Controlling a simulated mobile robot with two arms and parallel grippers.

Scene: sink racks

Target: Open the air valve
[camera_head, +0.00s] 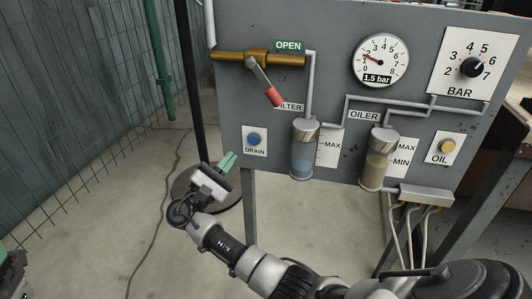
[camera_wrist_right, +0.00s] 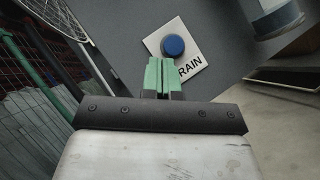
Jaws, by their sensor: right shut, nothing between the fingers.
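The air valve sits on a brass pipe (camera_head: 232,57) at the upper left of the grey panel in the head view. Its lever has a red grip (camera_head: 274,96) and slants down and to the right, away from the pipe. A green OPEN sign (camera_head: 289,46) is above the pipe's right end. My right gripper (camera_head: 228,160) is below and left of the lever, apart from it. Its green fingers are shut and empty, and in the right wrist view they (camera_wrist_right: 163,76) point toward the DRAIN button. My left gripper may show partly at the lower left edge.
The blue DRAIN button (camera_head: 254,139) is on the panel near my right gripper. The filter bowl (camera_head: 305,150) and oiler bowl (camera_head: 376,160) stick out further right. A gauge (camera_head: 381,61) reads near 1.5 bar; a black knob (camera_head: 471,67) is at right. A dark post (camera_head: 190,80) stands left.

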